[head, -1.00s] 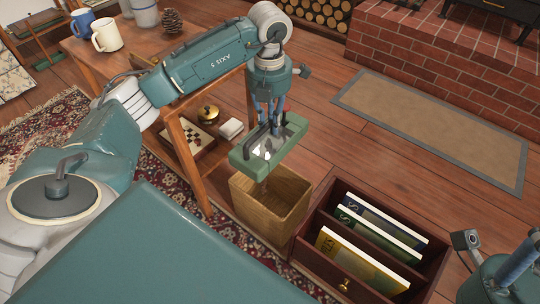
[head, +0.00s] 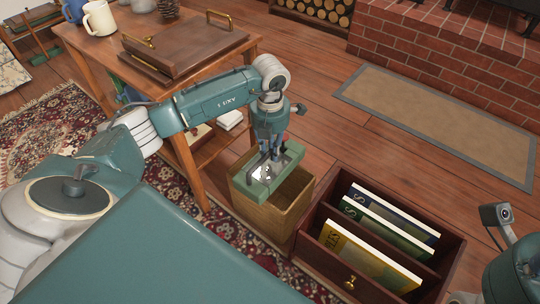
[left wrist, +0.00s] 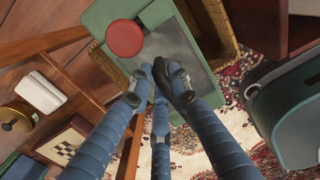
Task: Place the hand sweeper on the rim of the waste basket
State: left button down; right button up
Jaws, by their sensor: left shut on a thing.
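The green hand sweeper (head: 248,188), with a grey metal top, is held upright-side-up at the top of the wooden waste basket (head: 262,215), over its left part. I cannot tell whether it touches the rim. My left gripper (head: 267,158) is above it, pointing down, its fingers shut on the sweeper's handle, which they mostly hide. In the left wrist view the sweeper (left wrist: 188,50) lies beyond the fingertips (left wrist: 160,75), with a red round knob (left wrist: 124,38) on it, and the basket's woven rim (left wrist: 218,30) shows beside it. My right gripper's fingers are out of frame.
A dark red box (head: 320,262) with several books stands right of the basket. A wooden table (head: 100,62) with a brass-handled tray (head: 185,48) and mugs stands at the left. A brown mat (head: 440,118) lies before the brick hearth. Floor behind the basket is clear.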

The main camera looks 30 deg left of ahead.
pick_arm(q)
jog(key=shift+f, duration=0.55)
jog(key=shift+w, duration=0.1)
jog(key=shift+f, duration=0.15)
jog(key=c, duration=1.6)
grip_release()
